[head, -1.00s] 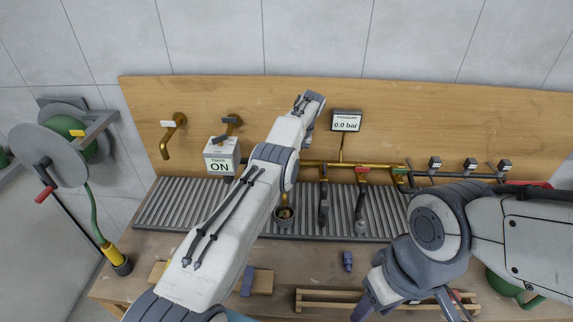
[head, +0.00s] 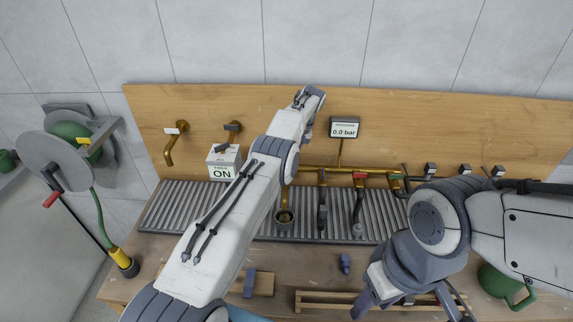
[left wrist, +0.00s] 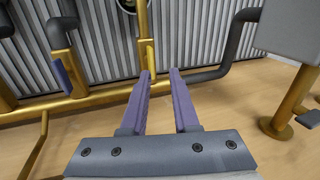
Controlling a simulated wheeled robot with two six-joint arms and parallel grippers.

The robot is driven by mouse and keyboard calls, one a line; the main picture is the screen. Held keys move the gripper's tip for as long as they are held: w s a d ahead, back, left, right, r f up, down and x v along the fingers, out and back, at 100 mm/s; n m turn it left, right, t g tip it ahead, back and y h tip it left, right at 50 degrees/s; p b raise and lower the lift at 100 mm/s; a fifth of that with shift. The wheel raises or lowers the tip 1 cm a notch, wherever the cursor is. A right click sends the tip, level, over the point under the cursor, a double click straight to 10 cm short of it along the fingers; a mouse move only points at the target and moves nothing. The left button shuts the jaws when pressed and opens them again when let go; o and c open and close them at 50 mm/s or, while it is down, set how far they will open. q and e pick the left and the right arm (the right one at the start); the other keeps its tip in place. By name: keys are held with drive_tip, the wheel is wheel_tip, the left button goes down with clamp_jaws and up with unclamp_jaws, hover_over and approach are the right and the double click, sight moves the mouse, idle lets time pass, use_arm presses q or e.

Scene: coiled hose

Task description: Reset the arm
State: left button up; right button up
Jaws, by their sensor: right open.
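My right gripper (head: 405,300) is open in the head view, low over the front of the bench, its fingers spread above a wooden rack (head: 340,301). I see nothing held in it. My left arm (head: 235,215) reaches across the middle toward the wooden back panel; its gripper is hidden in that view. In the left wrist view, my left gripper (left wrist: 160,73) has its two purple fingers apart with nothing visible between them. Its fingertips point at a brass pipe (left wrist: 147,50) in front of the ribbed grey surface.
A hose reel (head: 65,160) with a red-handled crank hangs at the left. A white box (head: 223,161) reads ON and a gauge (head: 344,128) reads 0.0 bar. Brass taps and pipes line the panel. A green can (head: 500,285) stands at the right.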

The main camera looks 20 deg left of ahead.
wheel_tip(320, 180, up, 2)
drive_tip(key=shift+r+p, duration=0.15)
drive_tip(key=shift+p, duration=0.65)
